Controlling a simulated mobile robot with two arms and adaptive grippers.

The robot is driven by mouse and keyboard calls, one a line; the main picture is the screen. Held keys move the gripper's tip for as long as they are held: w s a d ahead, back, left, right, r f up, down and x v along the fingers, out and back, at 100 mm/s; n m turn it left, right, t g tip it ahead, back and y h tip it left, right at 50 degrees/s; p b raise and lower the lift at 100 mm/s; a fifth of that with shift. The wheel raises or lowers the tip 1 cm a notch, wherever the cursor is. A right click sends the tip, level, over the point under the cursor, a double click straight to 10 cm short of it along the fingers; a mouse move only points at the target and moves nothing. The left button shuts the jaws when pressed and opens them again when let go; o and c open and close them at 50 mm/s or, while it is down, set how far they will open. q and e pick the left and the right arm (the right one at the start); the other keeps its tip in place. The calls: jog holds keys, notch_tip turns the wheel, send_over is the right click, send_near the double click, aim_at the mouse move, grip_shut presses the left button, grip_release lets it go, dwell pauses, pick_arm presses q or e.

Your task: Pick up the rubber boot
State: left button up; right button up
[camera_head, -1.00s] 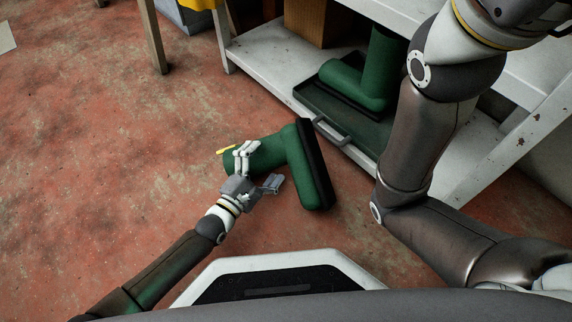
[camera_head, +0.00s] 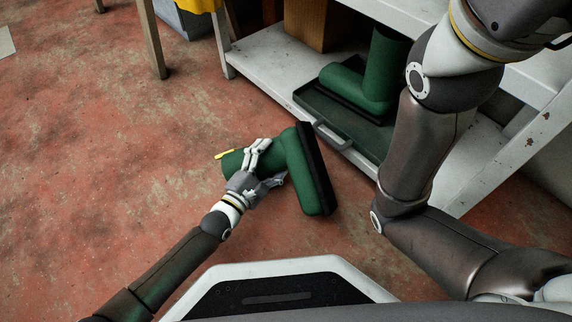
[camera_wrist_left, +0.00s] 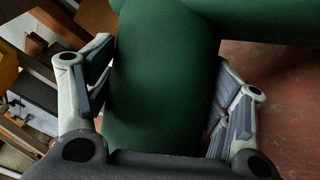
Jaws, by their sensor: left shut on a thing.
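A green rubber boot (camera_head: 297,168) with a black sole lies on its side over the red floor in front of the shelf, its sole facing right. A yellow tab shows by its top end. My left gripper (camera_head: 262,165) is shut on the boot's shaft. In the left wrist view, the green shaft (camera_wrist_left: 160,80) fills the space between the two fingers, one on each side. I cannot tell whether the boot touches the floor. The fingers of my right gripper are out of view; only the right arm shows.
A second green boot (camera_head: 368,80) stands in a dark green tray (camera_head: 318,104) with a grey handle on the low white shelf (camera_head: 262,62). A cardboard box (camera_head: 306,22) stands behind. A wooden leg (camera_head: 152,40) is at the upper left.

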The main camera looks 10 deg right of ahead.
pick_arm(q)
jog(key=shift+r, duration=0.1)
jog(key=shift+c, duration=0.5)
jog(key=shift+r, duration=0.15)
